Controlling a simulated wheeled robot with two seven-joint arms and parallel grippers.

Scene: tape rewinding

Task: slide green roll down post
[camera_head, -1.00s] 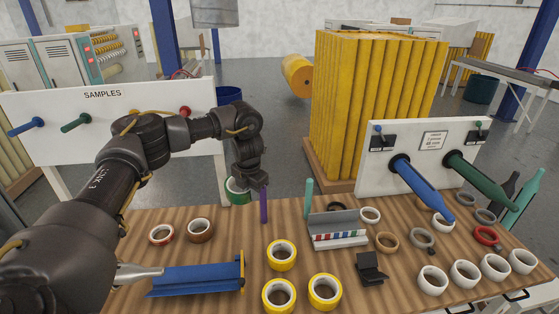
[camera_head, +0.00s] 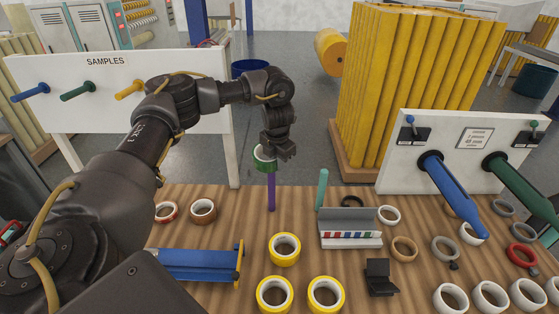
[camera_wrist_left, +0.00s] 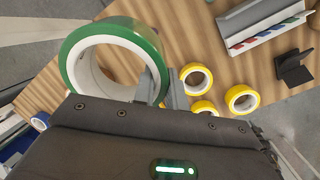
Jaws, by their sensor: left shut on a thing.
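The green roll (camera_head: 262,165) is a ring with a green outside and a white core. My left gripper (camera_head: 280,153) is shut on its wall at the right side and holds it above the table. The roll also shows large in the left wrist view (camera_wrist_left: 72,62), with the gripper's fingers (camera_wrist_left: 160,82) at its edge. A purple post (camera_head: 271,193) stands upright on the table; the roll is at the height of its top and overlaps it in the head view. I cannot tell whether the roll is around the post. A teal post (camera_head: 322,188) stands to the right.
Several yellow rolls (camera_head: 284,249) lie in front of the purple post. A blue holder (camera_head: 200,265) is at front left, with a red-and-white roll (camera_head: 167,212) and a brown roll (camera_head: 203,210) behind it. A grey tape rack (camera_head: 350,228) and several loose rolls lie to the right.

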